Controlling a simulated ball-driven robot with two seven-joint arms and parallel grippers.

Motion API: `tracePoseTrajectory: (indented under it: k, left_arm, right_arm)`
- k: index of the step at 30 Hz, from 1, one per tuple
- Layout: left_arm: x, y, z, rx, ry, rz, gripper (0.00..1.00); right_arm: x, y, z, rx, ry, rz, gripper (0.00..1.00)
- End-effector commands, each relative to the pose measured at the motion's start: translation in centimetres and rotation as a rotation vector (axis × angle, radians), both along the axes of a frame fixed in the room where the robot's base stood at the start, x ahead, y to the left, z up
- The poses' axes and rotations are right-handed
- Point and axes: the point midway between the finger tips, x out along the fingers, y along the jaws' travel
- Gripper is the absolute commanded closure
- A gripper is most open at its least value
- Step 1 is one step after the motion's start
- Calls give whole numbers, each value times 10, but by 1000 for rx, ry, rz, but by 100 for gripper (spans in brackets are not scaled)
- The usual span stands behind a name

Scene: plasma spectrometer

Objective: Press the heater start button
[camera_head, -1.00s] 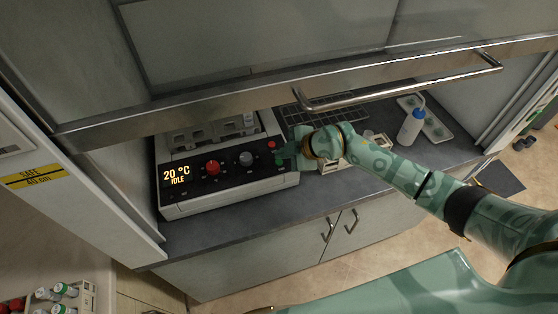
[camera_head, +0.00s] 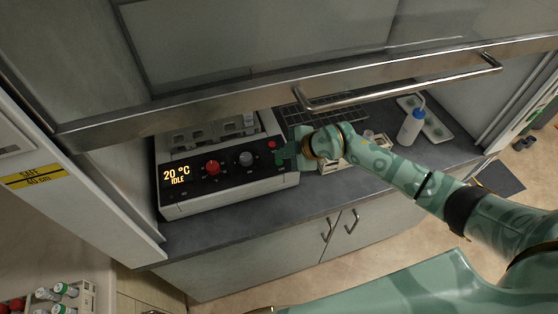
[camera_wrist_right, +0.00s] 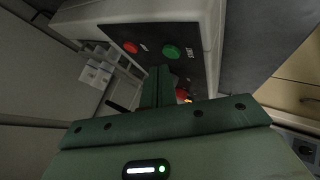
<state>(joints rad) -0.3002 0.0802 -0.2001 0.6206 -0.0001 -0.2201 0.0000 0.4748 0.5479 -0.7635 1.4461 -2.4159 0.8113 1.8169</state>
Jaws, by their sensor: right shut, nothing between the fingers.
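The heater (camera_head: 230,192) is a light box with a dark front panel on the counter under the raised hood sash. Its display (camera_head: 177,175) reads 20 °C IDLE. A green button (camera_wrist_right: 172,51), which looks like the start button, sits beside a red button (camera_wrist_right: 130,47) in the right wrist view; the red one also shows in the head view (camera_head: 272,143). My right gripper (camera_head: 284,155) is shut and empty at the panel's right end. Its fingertips (camera_wrist_right: 160,70) appear just short of the green button; contact cannot be told. My left gripper is not in view.
A wire rack (camera_head: 310,112) is behind my right gripper; a wash bottle (camera_head: 411,127) stands further right.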

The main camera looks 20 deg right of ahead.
Motion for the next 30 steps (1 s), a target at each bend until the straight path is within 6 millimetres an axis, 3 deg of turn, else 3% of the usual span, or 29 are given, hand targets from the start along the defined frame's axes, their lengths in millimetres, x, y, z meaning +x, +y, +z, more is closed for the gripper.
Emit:
tracePoseTrajectory:
  k: [30]
  left_arm:
    - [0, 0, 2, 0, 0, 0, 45]
  right_arm:
    - [0, 0, -12, 1, 0, -1, 100]
